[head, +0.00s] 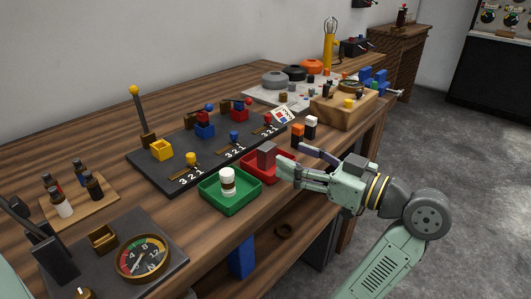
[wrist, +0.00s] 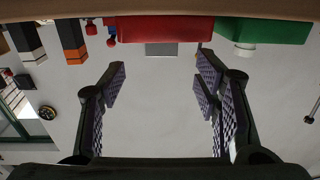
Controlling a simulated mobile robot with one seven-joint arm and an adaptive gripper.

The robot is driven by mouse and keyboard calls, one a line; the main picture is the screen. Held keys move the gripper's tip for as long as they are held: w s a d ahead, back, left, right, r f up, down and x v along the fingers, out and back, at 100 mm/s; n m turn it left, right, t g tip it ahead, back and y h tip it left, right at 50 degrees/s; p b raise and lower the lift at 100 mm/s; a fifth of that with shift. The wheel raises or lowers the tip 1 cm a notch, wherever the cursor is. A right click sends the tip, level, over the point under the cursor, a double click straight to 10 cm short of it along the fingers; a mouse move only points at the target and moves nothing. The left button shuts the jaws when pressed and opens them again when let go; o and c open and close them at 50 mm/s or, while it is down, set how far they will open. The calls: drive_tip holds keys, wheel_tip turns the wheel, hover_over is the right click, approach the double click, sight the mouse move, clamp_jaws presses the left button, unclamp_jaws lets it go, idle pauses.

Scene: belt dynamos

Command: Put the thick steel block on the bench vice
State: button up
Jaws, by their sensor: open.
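A grey steel block (head: 267,154) stands upright in the red tray (head: 285,168) near the front edge of the bench. In the wrist view, which looks upside down, part of the grey block (wrist: 160,49) shows beyond the red tray's rim (wrist: 165,28). My gripper (head: 291,160) is open and empty, just right of the block. In the wrist view my gripper's spread fingers (wrist: 160,78) have the block ahead, roughly centred between them. A blue device with a bar handle, apparently the bench vice (head: 374,77), is at the bench's far right end.
A green tray (head: 230,207) with a white jar (head: 228,181) sits left of the red tray. Orange-and-black and white-and-black blocks (head: 311,127) stand close behind my gripper. A wooden block (head: 343,112) with parts on it lies between them and the vice. A black board with levers is behind.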

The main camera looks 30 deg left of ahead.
sight(272, 149)
drive_tip(key=a+p, duration=0.2)
drive_tip(key=a, duration=0.5)
drive_tip(key=shift+w+a, duration=0.15)
drive_tip(key=shift+a, duration=0.25)
clamp_jaws()
idle(0.4)
